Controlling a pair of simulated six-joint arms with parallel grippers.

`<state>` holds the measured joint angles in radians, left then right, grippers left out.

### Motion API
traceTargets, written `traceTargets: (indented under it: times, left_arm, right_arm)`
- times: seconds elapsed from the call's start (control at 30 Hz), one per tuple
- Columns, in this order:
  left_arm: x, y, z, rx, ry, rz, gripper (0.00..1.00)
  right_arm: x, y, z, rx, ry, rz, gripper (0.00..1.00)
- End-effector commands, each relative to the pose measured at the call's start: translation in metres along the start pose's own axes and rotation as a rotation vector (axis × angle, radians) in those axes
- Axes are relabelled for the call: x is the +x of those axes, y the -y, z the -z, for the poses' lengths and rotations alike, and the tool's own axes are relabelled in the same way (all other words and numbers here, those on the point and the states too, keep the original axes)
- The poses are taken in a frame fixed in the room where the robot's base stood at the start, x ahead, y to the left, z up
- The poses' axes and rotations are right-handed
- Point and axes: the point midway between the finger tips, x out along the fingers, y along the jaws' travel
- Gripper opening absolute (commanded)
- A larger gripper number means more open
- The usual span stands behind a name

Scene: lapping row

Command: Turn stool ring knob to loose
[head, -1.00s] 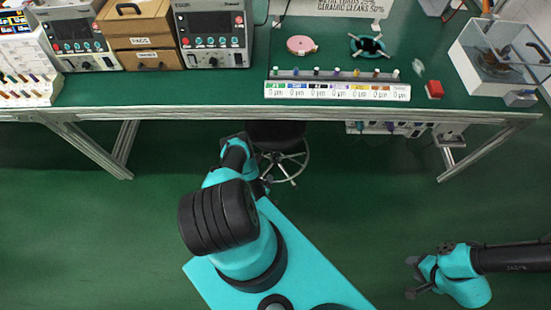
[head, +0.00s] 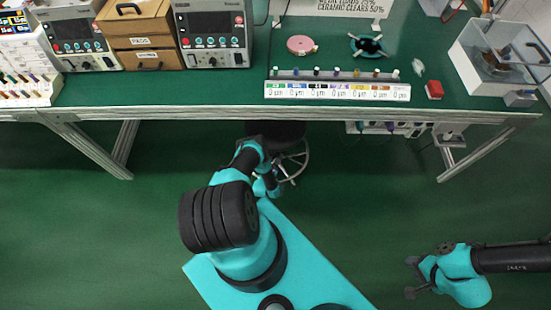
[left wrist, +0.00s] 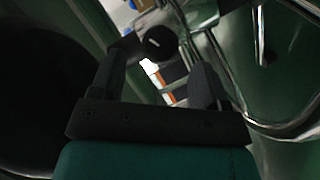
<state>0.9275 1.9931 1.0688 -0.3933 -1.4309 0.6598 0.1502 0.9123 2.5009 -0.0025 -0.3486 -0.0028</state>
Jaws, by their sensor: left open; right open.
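The stool stands under the bench, with a dark seat (head: 272,132) and a chrome foot ring (head: 305,165). In the left wrist view a round black knob (left wrist: 160,42) with a small white mark sits by the chrome ring (left wrist: 292,131). My left gripper (left wrist: 158,78) is open, with one finger on each side of the view below the knob. The knob appears just beyond the fingertips, nearer the left one; I cannot tell if they touch. In the head view the knob cannot be made out. My right gripper (head: 412,278) is open and empty at the lower right.
The green-topped bench (head: 220,88) spans the back, with its front rail above the stool. Bench legs (head: 122,148) stand left and right. A power strip (head: 392,128) hangs under the bench. The green floor (head: 380,200) between the arms is clear.

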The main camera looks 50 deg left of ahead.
Motion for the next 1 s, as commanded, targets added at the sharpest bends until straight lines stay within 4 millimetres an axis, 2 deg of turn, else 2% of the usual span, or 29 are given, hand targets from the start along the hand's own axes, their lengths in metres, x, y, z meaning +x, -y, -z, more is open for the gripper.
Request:
traceTargets:
  times: [0.2,0.43,0.87,1.0]
  left_arm:
    - [0.027,0.0,-0.001,0.001,-0.001,-0.001,0.69]
    - [0.046,0.0,-0.001,0.0,0.0,-0.001,0.69]
    - [0.052,0.0,0.0,-0.001,0.0,0.001,0.69]
    - [0.052,0.0,0.0,-0.001,0.0,0.001,0.57]
  right_arm:
    - [0.0,0.0,0.0,0.0,0.0,0.0,0.43]
    - [0.0,0.0,0.0,0.0,0.0,0.0,0.43]
    - [0.0,0.0,0.0,0.0,0.0,0.0,0.43]
    - [0.0,0.0,0.0,0.0,0.0,0.0,0.43]
